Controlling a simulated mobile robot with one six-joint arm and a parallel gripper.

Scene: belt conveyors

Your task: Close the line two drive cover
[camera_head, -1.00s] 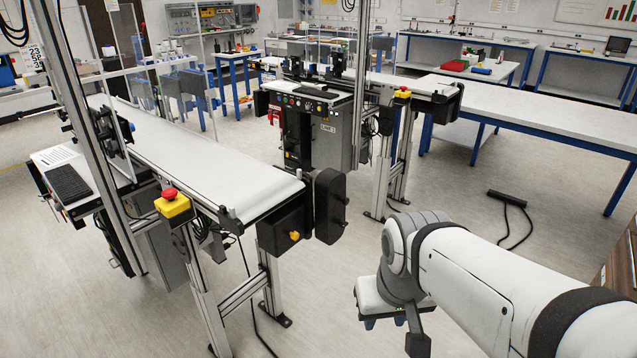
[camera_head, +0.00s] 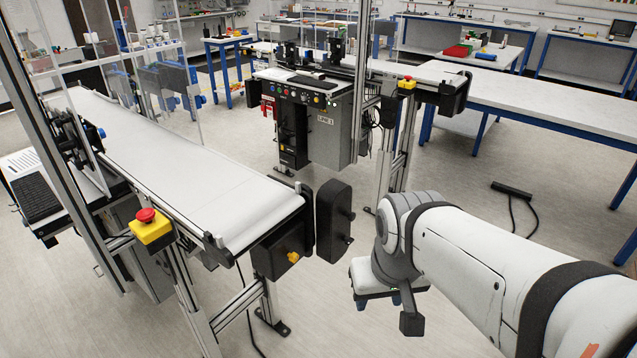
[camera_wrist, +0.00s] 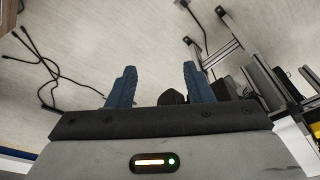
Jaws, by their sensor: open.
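The nearer conveyor (camera_head: 200,185) has a black drive box (camera_head: 280,250) with a yellow knob at its end. A black drive cover (camera_head: 334,222) stands swung out, open, at the right of that box. I cannot read which line number this conveyor carries. My gripper (camera_head: 376,301) is to the right of the cover and lower in the picture, apart from it, its blue fingers pointing down. In the wrist view my gripper (camera_wrist: 159,86) is open, with no object held. A dark shape (camera_wrist: 172,97) shows partly behind the gripper body there; I cannot tell what it is.
A red emergency button on a yellow box (camera_head: 151,228) is on the near conveyor's side. A control cabinet (camera_head: 325,120) and a second conveyor (camera_head: 420,72) stand behind. A white table (camera_head: 550,112) is at the right.

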